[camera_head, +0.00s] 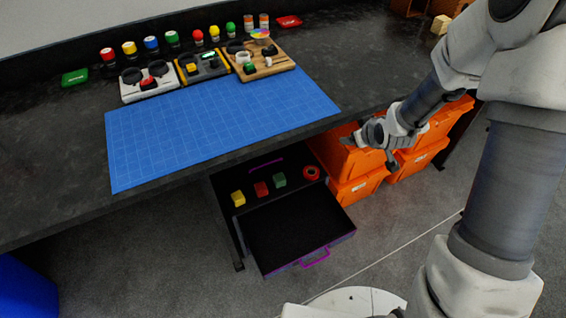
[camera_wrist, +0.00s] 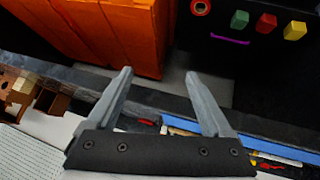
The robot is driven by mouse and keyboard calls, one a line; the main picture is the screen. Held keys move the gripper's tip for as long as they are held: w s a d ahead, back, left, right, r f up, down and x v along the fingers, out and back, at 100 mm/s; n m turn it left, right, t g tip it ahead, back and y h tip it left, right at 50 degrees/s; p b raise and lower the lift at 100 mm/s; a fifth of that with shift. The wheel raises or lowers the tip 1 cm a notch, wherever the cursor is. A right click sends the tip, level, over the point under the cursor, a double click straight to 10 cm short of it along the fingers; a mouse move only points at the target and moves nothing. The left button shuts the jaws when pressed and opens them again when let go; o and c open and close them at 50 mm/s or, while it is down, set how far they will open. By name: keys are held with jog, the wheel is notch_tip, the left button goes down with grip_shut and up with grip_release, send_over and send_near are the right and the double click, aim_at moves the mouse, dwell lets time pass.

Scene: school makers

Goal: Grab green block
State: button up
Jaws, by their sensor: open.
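The green block (camera_head: 279,180) sits on a low black surface under the table, at the back of an open black drawer or case. It also shows in the wrist view (camera_wrist: 240,19), at the top right. A red block (camera_head: 261,188) and a yellow block (camera_head: 238,198) stand to its left in the head view, and a red tape roll (camera_head: 311,173) to its right. My gripper (camera_head: 374,150) is at the table's front edge, to the right of and above the blocks. In the wrist view its two fingers (camera_wrist: 165,88) are apart with nothing between them.
Orange bins (camera_head: 357,190) are stacked under the table, right of the blocks. The open case (camera_head: 338,234) with a purple handle (camera_head: 316,259) extends forward, its inside empty. The table holds a blue mat (camera_head: 215,130), trays and several coloured jars. Open floor lies in front.

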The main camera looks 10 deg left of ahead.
jog(key=a+f+n+y, duration=0.15)
jog(key=a+f, duration=0.25)
jog(key=f, duration=0.6)
jog(key=m+t+y, duration=0.2)
jog(key=t+y, duration=0.1)
jog(key=y, duration=0.1)
send_near(281, 184)
jog(key=shift+n, duration=0.25)
jog(key=shift+b+x, duration=2.8)
jog(key=shift+x, duration=2.05)
jog(key=shift+d+f, duration=0.1)
jog(key=shift+f, duration=0.05)
grip_shut()
